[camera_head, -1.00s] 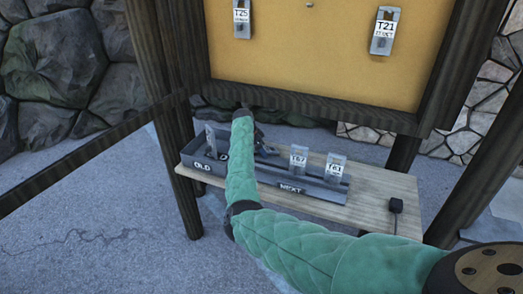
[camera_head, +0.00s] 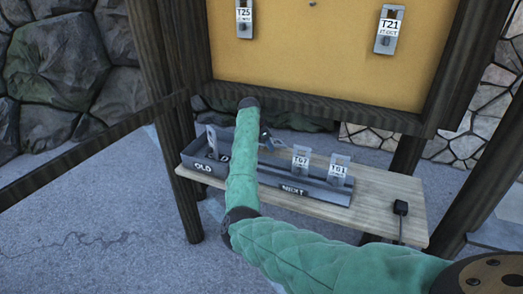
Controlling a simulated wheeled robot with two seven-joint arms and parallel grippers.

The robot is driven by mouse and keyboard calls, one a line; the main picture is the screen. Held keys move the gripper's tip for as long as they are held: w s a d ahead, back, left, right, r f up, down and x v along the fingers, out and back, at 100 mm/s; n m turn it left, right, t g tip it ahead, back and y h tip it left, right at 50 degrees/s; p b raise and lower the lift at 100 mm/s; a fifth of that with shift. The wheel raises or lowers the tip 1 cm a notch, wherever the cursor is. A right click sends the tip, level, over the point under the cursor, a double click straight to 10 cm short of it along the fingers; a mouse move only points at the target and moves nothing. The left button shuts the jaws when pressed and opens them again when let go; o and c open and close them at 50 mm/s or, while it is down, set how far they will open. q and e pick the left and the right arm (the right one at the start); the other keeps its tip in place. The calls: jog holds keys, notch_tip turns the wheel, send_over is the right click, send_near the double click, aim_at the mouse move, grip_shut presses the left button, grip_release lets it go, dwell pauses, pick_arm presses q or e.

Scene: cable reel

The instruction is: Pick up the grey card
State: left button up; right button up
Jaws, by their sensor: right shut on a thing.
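My right arm in its green sleeve reaches up across the middle of the view, and its wrist hides most of the gripper. My right gripper (camera_head: 265,138) shows only as a small grey and dark shape just right of the sleeve, above the back of the shelf. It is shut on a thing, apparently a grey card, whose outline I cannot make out. Two grey cards with white labels, one (camera_head: 301,160) and another (camera_head: 338,169), stand upright in the NEXT rack (camera_head: 310,192). Another grey card (camera_head: 211,140) stands in the OLD tray (camera_head: 203,167). My left gripper is out of view.
A yellow board (camera_head: 310,60) in a dark wood frame stands above the shelf, with grey cards T25 (camera_head: 244,18) and T21 (camera_head: 388,30) hanging on it. A small peg (camera_head: 312,4) between them is bare. The wooden shelf (camera_head: 385,190) holds a small black object (camera_head: 401,208) at right.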

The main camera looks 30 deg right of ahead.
pick_arm(q)
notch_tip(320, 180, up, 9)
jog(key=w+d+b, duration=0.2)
jog(key=b, duration=0.1)
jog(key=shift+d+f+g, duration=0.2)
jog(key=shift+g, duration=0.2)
pick_arm(e)
jog(key=s+d+r, duration=0.5)
jog(key=s, duration=0.3)
jog(key=shift+r, duration=0.4)
